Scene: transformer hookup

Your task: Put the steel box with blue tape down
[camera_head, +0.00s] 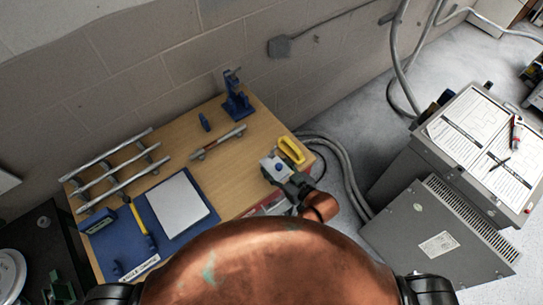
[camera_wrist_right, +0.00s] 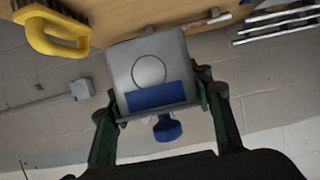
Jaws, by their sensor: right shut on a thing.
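The steel box with blue tape (camera_head: 271,163) is over the right end of the wooden table (camera_head: 228,170), just left of a yellow-handled brush. In the right wrist view the box (camera_wrist_right: 146,58) shows a grey face with a dark circle and a blue tape strip. A blue knob-like part shows below it; I cannot tell whether it belongs to the box. My right gripper (camera_head: 281,176) is shut on the box, with its fingers on both sides (camera_wrist_right: 158,88). I cannot tell whether the box touches the table. My left gripper is out of view.
The yellow brush (camera_head: 291,150) lies close beside the box. A blue vise (camera_head: 237,103), a metal rail (camera_head: 217,142), a metal rack (camera_head: 116,170) and a blue mat (camera_head: 148,218) with a white sheet occupy the table. Bare wood shows in the middle. A grey transformer cabinet (camera_head: 440,240) stands right, past cables.

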